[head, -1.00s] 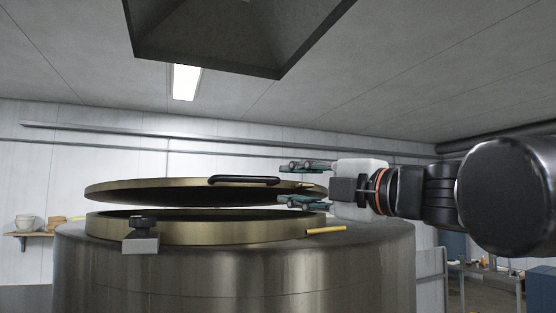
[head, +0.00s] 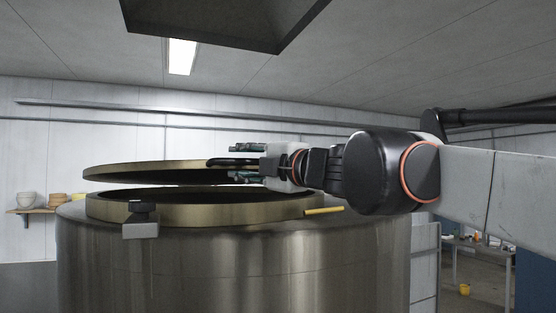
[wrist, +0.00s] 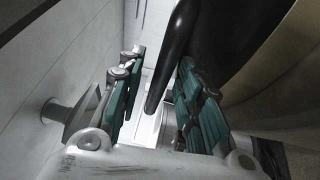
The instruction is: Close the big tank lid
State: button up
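The big tank lid (head: 130,173) is a round, brass-rimmed disc held partly open above the brass collar (head: 205,213) of the steel tank (head: 230,265). A gap shows between lid and collar. The lid's black bar handle (head: 218,163) is at its right side. My gripper (head: 236,163) is at this handle, one finger above it and one below. In the wrist view the teal fingers of my gripper (wrist: 160,68) are apart, with the black handle (wrist: 174,50) between them. I cannot see either finger pressing on it. The lid (wrist: 235,40) fills the upper right there.
A black-knobbed clamp (head: 140,222) sits at the collar's front left, and a yellow bar (head: 324,210) sticks out at its right. A dark hood (head: 220,20) hangs above. A shelf with bowls (head: 27,200) is on the left wall.

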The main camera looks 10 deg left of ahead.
jog(key=shift+w+a, duration=0.1)
jog(key=shift+a, duration=0.05)
grip_shut()
notch_tip(320, 180, down, 9)
jog(key=y+b, duration=0.1)
jog(key=b, duration=0.4)
jog(key=shift+s+d+n+t+b, duration=0.25)
jog(key=shift+s+n+t+b, duration=0.05)
jog(key=shift+s+b, duration=0.1)
jog(key=shift+f, duration=0.15)
grip_release()
jog(key=shift+w, duration=0.15)
